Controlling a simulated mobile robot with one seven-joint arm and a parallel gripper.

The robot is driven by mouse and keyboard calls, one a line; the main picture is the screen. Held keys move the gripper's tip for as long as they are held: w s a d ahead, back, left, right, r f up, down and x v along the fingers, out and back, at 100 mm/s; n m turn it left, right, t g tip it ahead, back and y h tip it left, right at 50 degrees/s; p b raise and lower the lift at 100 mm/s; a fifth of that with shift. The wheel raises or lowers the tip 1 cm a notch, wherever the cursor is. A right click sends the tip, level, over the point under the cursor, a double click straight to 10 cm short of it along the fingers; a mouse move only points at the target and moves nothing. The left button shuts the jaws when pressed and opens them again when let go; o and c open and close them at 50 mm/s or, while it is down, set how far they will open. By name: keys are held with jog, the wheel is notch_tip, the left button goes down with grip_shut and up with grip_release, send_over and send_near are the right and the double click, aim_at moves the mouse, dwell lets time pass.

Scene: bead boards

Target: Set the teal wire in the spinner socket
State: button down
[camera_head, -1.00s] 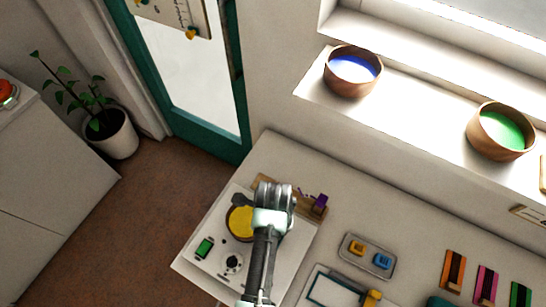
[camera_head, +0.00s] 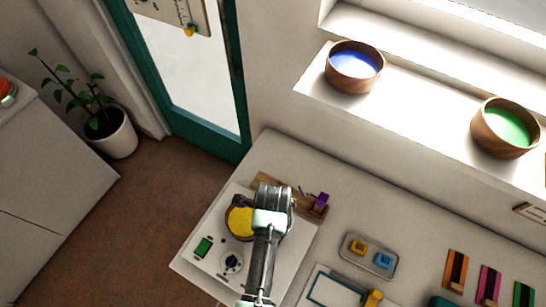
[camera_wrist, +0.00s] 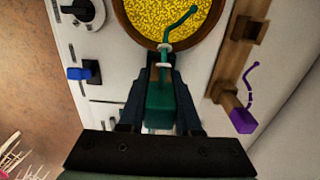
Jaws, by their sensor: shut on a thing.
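My gripper (camera_wrist: 160,95) is shut on the teal wire (camera_wrist: 161,110), gripping its block-shaped handle. The wire's thin curved end reaches forward over the rim of a round wooden bowl of yellow beads (camera_wrist: 150,20). Whether the tip touches the beads I cannot tell. In the head view my gripper (camera_head: 270,195) is over the right side of the same bowl (camera_head: 240,222) and hides part of it. The bowl sits on a white board (camera_head: 205,268) with a dial (camera_wrist: 84,12). I cannot make out a socket.
A wooden rack (camera_wrist: 240,52) with a purple wire (camera_wrist: 243,121) lies close right of the bowl. A grey tray (camera_head: 369,256) with yellow and blue pieces is to the right. Bowls of blue (camera_head: 355,66) and green (camera_head: 505,127) stand on the sill.

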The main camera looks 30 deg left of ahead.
jog(key=shift+f, duration=0.4)
jog(key=c, duration=0.5)
grip_release()
jog(key=shift+r, duration=0.15)
notch_tip(320, 180, up, 7)
jog(key=p, duration=0.7)
dwell(0.4)
